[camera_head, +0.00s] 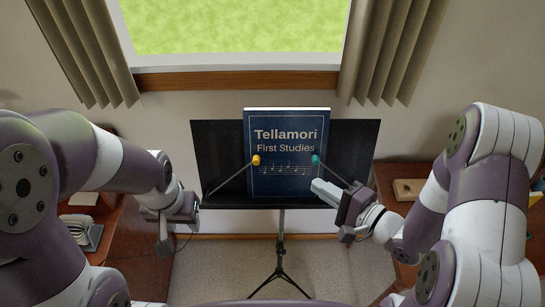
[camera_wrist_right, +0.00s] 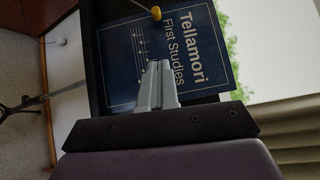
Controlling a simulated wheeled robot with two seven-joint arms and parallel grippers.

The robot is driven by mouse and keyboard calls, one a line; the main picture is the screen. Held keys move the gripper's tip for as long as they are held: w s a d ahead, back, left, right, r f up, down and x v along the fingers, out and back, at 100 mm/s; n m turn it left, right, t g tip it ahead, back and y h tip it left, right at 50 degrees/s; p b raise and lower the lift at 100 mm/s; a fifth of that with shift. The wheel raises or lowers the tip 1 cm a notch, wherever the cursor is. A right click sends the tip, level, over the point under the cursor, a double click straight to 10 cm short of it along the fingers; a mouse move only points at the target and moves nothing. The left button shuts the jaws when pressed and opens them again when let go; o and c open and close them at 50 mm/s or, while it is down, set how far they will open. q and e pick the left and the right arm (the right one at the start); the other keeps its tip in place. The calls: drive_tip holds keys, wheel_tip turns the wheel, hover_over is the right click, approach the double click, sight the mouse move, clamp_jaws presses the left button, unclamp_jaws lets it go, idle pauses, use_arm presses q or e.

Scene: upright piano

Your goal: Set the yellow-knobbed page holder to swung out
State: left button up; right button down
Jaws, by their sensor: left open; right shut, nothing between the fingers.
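A dark music stand (camera_head: 218,140) holds a blue book titled "Tellamori First Studies" (camera_head: 287,185). The yellow-knobbed page holder (camera_head: 256,160) slants up from the stand's lower left, its knob over the book's left part; the yellow knob also shows in the right wrist view (camera_wrist_right: 156,13). A teal-knobbed page holder (camera_head: 316,160) mirrors it over the book's right part. My right gripper (camera_head: 317,188) is shut and empty, just below the teal knob; its fingers (camera_wrist_right: 158,72) overlap the book in the right wrist view. My left gripper (camera_head: 164,240) is open, left of and below the stand, away from the yellow knob.
The stand's tripod (camera_head: 280,275) stands on the carpet below. A wooden surface (camera_head: 145,265) lies at left and another with a small wooden block (camera_head: 408,189) at right. A window (camera_head: 235,30) with curtains (camera_head: 80,50) is behind the stand.

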drive_tip(key=shift+w+f, duration=0.1)
drive_tip(key=p, duration=0.2)
approach(260, 159)
drive_tip(key=w+f, duration=0.1)
drive_tip(key=w, duration=0.2)
drive_tip(key=a, duration=0.2)
drive_tip(key=w+a+p, duration=0.1)
drive_tip(key=a, duration=0.1)
drive_tip(key=shift+f+p, duration=0.1)
drive_tip(key=shift+p, duration=0.2)
drive_tip(key=shift+w, duration=0.1)
